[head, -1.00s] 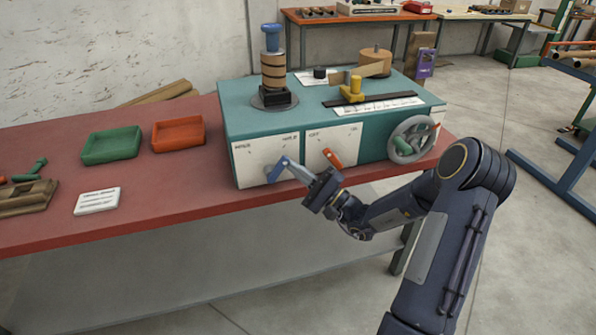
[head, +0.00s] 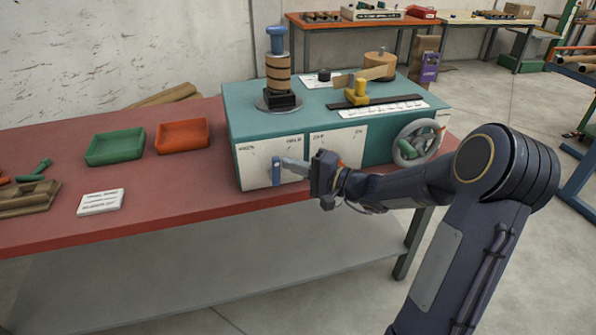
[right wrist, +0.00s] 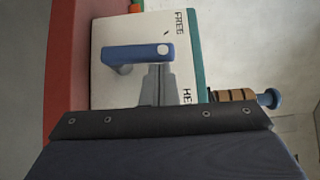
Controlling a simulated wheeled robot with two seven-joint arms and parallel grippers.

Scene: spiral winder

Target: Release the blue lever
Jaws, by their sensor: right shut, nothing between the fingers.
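The blue lever (head: 276,171) is on the white front panel (head: 256,176) of the teal winder, at its left end. It stands about upright in the head view. In the right wrist view the blue lever (right wrist: 138,52) lies across the picture, between the marks FREE and a partly hidden one. My right gripper (head: 289,166) is shut and empty, just right of the lever. In the right wrist view its closed fingertips (right wrist: 158,72) meet the lever's edge; whether they press on it I cannot tell. My left gripper is not in view.
A handwheel (head: 418,142) is at the right end. Green (head: 114,148) and orange (head: 182,137) trays and a white card (head: 101,202) lie on the red bench (head: 165,204), left of the winder.

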